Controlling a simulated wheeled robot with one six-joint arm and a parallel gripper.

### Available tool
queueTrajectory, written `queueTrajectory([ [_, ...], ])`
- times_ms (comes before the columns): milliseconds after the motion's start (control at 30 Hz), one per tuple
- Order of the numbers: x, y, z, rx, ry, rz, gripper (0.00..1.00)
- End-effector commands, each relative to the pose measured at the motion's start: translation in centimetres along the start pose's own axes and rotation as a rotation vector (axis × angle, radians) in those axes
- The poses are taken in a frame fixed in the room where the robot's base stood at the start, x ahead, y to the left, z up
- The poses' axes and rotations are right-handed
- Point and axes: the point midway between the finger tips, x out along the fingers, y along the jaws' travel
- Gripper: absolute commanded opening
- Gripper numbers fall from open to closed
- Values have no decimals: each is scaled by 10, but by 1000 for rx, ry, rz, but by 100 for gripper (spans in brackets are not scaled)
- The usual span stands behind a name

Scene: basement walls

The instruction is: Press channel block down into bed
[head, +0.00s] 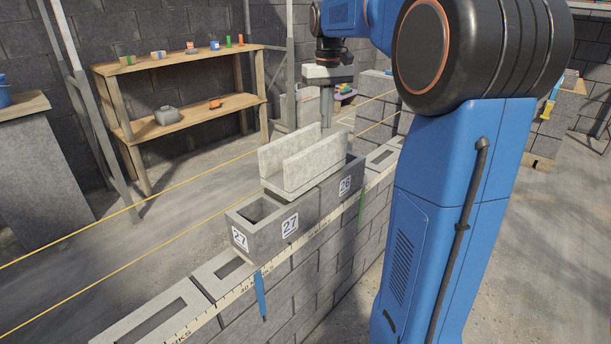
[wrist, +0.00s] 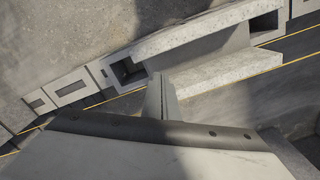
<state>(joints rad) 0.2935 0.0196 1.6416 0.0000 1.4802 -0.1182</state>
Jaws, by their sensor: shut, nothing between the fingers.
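The channel block (head: 300,172) is a pale grey U-shaped block, open at the top. It sits lengthwise on the hollow blocks marked 27 (head: 290,226) and 26 (head: 345,186) on top of the wall. In the wrist view, the channel block (wrist: 225,70) shows its two walls, with dark block openings beyond each end. My gripper (head: 327,122) points down at the far end of the channel block, apparently just above or beside it; contact cannot be told. Its fingers (wrist: 162,98) are shut and empty. The bed under the channel block is hidden.
A measuring strip (head: 245,288) runs along the wall, with a blue tool (head: 261,296) and a green one (head: 361,208) hanging there. Yellow lines (head: 150,198) are strung beside the wall. A wooden shelf (head: 190,112) with small items stands behind.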

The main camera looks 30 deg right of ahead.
Motion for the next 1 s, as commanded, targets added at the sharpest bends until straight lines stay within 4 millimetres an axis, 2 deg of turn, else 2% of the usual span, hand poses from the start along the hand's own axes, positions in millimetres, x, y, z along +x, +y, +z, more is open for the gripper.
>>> queueTrajectory([
  [1000,16,0,0,0,0,0,0],
])
